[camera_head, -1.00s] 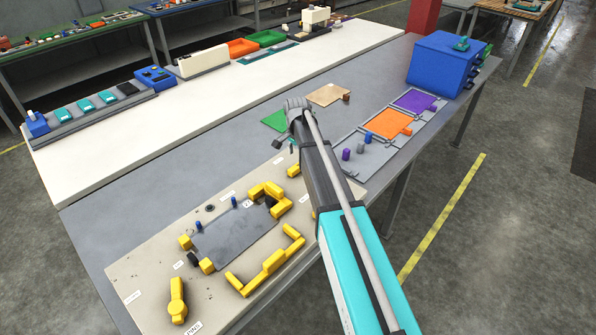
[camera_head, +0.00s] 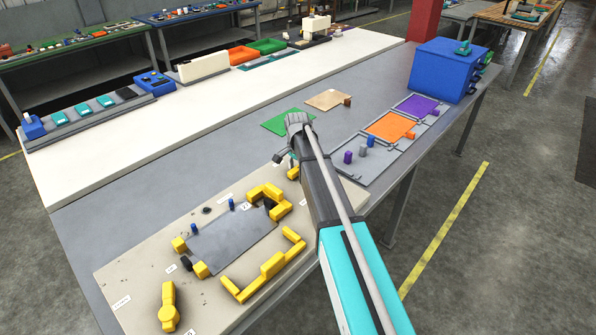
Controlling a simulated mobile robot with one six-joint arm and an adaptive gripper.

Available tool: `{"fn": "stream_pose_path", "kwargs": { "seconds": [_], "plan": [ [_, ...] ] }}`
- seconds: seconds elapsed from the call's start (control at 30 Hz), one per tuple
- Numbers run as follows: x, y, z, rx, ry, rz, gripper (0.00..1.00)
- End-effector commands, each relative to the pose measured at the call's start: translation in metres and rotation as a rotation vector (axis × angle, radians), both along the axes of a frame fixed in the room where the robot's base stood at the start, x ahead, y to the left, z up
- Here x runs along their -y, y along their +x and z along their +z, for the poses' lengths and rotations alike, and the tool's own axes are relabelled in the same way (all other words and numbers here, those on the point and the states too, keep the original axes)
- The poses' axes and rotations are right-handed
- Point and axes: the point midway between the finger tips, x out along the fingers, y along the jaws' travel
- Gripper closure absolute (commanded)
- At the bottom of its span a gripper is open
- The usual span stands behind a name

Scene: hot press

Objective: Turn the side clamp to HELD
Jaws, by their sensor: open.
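A beige fixture board (camera_head: 130,268) lies on the grey bench, with a grey plate (camera_head: 232,240) in its middle. Yellow clamp parts surround the plate: a block group (camera_head: 268,193) at its far right corner, a long stepped bar (camera_head: 268,266) on its near side and small blocks (camera_head: 201,270) at its left. A separate yellow lever (camera_head: 168,306) stands at the near left. The small labels are too blurred to read, so I cannot tell which part is the side clamp. My gripper (camera_head: 281,158) is small, open and empty, above the board's far edge; my arm hides the board's right side.
A green sheet (camera_head: 275,124) and a tan sheet (camera_head: 326,99) lie beyond my gripper. A grey tray (camera_head: 350,178) with small pegs, orange and purple plates (camera_head: 388,126) is to the right. A blue box (camera_head: 440,70) stands at the far right. Bare bench lies left of the board.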

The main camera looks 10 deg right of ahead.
Motion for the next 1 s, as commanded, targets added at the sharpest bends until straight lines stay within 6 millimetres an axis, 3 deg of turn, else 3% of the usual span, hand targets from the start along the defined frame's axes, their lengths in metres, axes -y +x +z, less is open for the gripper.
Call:
{"fn": "stream_pose_path", "kwargs": {
  "seconds": [0.27, 0.63, 1.0],
  "plan": [
    [0.0004, -0.0001, 0.0, 0.0, 0.0, -0.001, 0.3],
    [0.0009, 0.0, 0.0, 0.0, 0.0, -0.001, 0.99],
    [0.0011, 0.0002, -0.0001, 0.0, 0.0, 0.021, 1.0]
  ]
}}
